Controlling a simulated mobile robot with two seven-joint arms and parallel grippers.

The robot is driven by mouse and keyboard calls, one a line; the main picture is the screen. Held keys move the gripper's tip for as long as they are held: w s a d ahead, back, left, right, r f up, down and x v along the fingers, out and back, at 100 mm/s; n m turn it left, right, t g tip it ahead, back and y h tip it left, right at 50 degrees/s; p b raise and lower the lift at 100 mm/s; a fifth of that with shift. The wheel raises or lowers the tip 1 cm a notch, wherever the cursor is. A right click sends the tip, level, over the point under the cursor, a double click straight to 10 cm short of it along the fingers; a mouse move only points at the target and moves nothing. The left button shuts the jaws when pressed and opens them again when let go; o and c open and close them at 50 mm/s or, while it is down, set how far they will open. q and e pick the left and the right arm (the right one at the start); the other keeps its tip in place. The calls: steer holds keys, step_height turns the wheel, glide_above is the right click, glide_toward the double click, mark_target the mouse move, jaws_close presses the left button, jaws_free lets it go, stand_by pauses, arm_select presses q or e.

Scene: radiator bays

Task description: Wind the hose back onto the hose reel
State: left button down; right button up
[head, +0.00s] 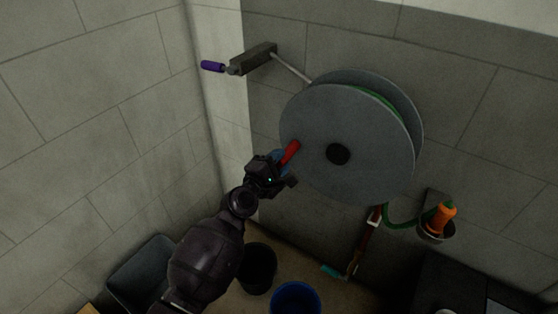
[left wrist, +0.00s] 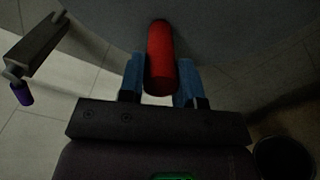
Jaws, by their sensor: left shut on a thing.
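The grey hose reel (head: 365,160) is mounted on the wall, with a dark hub in its front disc. Green hose (head: 378,97) shows between its two discs. A length of green hose (head: 402,222) hangs below the reel and leads to an orange nozzle (head: 443,216) in a round holder. My left gripper (head: 281,161) is shut on the red handle (head: 291,151) at the left side of the front disc. In the left wrist view the red handle (left wrist: 160,58) stands between the blue fingers. My right gripper is out of view.
A dark block (head: 253,58) with a purple grip (head: 212,66) sticks out at the upper left of the reel. Below stand a black bucket (head: 258,270), a blue bucket (head: 296,299) and a grey bin (head: 145,272).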

arm_select(q)
steer(key=c, duration=0.8)
jaws_free()
steer(key=p+v, duration=0.1)
steer(key=v, duration=1)
steer(key=shift+w, duration=0.1)
